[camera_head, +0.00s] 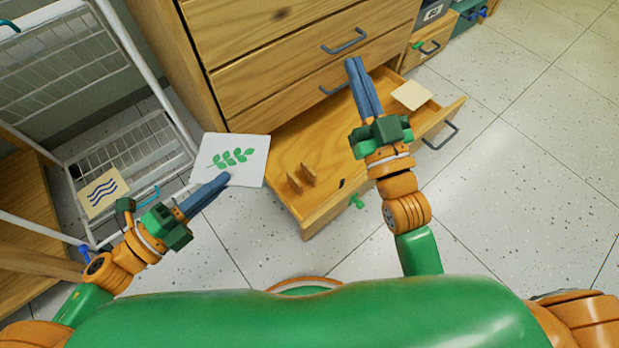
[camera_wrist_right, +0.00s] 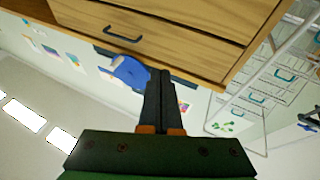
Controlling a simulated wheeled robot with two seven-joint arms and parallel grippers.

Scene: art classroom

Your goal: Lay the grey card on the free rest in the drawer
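The grey card (camera_head: 250,150), pale with a green leaf print, is at the tip of my left gripper (camera_head: 222,180), which appears shut on its lower edge. A plain cream card (camera_head: 411,95) lies at the drawer's far right end. My right gripper (camera_head: 355,63) is shut and empty, its fingers together above the drawer.
A wire basket rack (camera_head: 128,140) stands left, with a cream card with blue waves (camera_head: 102,192) on it. The wooden cabinet (camera_head: 280,45) rises behind the drawer. A green object (camera_head: 356,201) lies by the drawer's front. Speckled floor (camera_head: 510,190) is clear at right.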

